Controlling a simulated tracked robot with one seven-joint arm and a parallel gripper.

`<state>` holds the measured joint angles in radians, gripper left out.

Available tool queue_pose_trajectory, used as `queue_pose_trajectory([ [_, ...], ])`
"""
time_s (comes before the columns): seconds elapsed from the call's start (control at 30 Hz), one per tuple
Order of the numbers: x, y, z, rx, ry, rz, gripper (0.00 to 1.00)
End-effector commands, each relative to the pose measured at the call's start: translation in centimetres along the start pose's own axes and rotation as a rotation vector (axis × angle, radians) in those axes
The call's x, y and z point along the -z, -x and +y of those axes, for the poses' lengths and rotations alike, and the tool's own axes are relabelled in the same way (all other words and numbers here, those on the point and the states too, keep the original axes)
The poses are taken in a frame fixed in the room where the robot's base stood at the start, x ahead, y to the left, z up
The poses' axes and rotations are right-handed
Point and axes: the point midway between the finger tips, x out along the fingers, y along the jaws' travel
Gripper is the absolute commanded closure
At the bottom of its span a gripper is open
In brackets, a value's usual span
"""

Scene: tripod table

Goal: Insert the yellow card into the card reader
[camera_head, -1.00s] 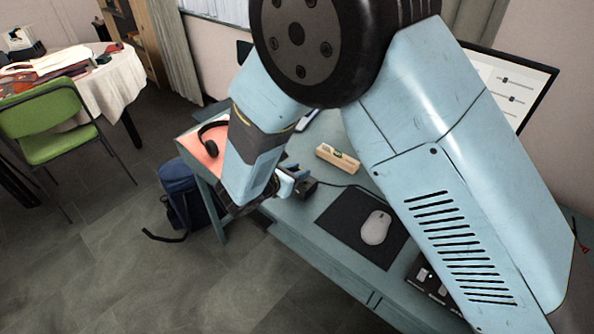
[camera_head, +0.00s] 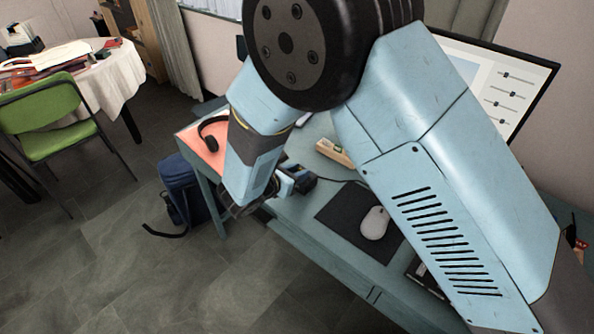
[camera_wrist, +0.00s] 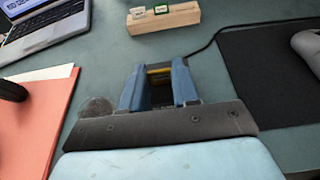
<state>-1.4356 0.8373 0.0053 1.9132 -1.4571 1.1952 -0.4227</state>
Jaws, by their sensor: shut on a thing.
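My gripper (camera_wrist: 158,74) points away at the desk in the wrist view, its blue fingers shut on the yellow card. Only a thin yellow strip of the card (camera_wrist: 160,70) shows between the fingertips. A dark shape that seems to be the card reader (camera_wrist: 162,90) lies around and below the card, mostly hidden by the fingers. A black cable runs off behind them to the right. In the head view my gripper (camera_head: 299,180) is over the desk's front edge area. I cannot tell whether the card is in the slot.
A wooden block (camera_wrist: 163,17) with white and green cards stands beyond my gripper. A black mat (camera_wrist: 262,75) with a mouse (camera_wrist: 308,50) lies right. A laptop (camera_wrist: 42,25), salmon folder (camera_wrist: 35,115) and headphones (camera_head: 210,132) are left.

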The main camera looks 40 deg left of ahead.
Motion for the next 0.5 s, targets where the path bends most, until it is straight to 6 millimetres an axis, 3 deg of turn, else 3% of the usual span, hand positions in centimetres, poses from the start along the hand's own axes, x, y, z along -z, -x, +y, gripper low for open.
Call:
queue_pose_trajectory([
  [0.13,0.32,-0.13,-0.01,0.000,0.001,0.000,0.98],
  [0.17,0.30,-0.13,0.00,0.000,0.000,0.000,0.68],
  [0.43,0.26,-0.11,0.00,0.000,0.000,0.000,0.42],
  [0.5,0.26,-0.11,0.00,0.000,0.000,0.000,0.40],
])
